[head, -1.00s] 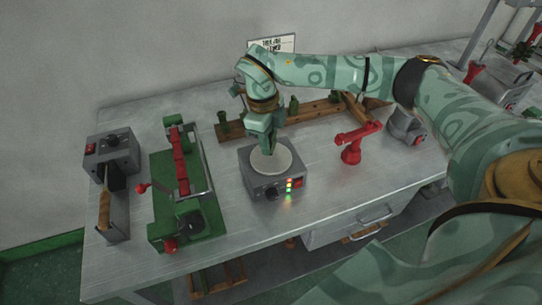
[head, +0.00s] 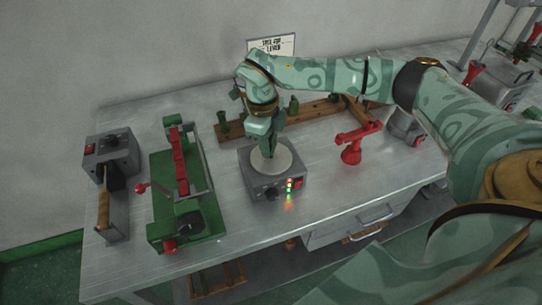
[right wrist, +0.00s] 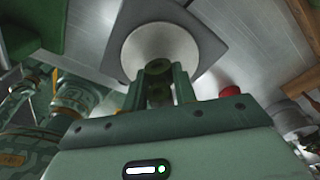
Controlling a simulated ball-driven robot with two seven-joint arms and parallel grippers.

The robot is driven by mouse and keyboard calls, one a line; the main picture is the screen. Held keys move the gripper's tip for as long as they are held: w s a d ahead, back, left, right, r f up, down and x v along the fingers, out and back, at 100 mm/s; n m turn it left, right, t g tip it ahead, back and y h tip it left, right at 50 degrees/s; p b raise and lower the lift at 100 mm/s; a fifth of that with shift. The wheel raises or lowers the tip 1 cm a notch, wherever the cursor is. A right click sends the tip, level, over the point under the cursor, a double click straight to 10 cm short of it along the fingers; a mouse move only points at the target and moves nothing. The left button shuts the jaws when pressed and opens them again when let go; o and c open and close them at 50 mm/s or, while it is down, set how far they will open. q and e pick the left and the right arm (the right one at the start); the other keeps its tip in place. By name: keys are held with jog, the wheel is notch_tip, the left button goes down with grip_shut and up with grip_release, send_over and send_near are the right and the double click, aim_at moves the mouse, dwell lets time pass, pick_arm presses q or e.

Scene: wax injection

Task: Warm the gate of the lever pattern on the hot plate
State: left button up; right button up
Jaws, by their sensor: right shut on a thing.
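The hot plate (head: 271,185) is a grey box with a round pale disc on top, lit lamps and a red switch on its front. It stands near the middle of the bench. My right gripper (head: 267,149) points down over the disc. In the right wrist view, the fingers (right wrist: 168,82) are shut on a small dark green piece (right wrist: 183,93), apparently the lever pattern, mostly hidden between them. The round disc (right wrist: 160,50) lies just beyond the fingertips. I cannot tell whether the piece touches it. My left gripper is not in view.
A green fixture with a red bar (head: 179,160) stands left of the hot plate. A grey box with a red switch (head: 111,153) is farther left. A red stand (head: 352,146) is to the right. A wooden rack (head: 315,111) with green pieces lies behind.

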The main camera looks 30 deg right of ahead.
jog(key=shift+s+f+p, duration=0.1)
jog(key=shift+p, duration=0.25)
dwell(1.4)
notch_tip(320, 180, up, 6)
jog(key=p, duration=0.5)
jog(key=shift+r+p, duration=0.2)
jog(key=shift+p, duration=0.1)
jog(key=shift+f, duration=0.15)
